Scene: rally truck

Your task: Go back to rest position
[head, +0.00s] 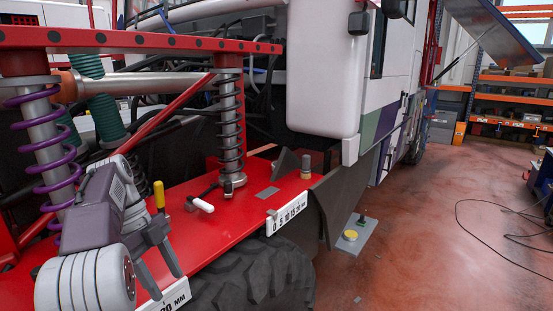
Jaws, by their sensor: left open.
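My left gripper (163,279) is at the lower left, over the red fender (240,211) of the truck. Its two fingers point down toward the fender's front edge, apart, with nothing seen between them. The grey wrist and white ribbed arm housing come in from the left. Whether the fingers touch the fender cannot be told. My right gripper is not in view.
A yellow-tipped handle (159,195) stands right behind the gripper. A white-tipped lever (203,205), a black spring (230,125) and a purple spring (45,145) are close by. A plate with a yellow knob (350,236) is at right. Red floor (420,240) is mostly clear; a cable (500,222) lies there.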

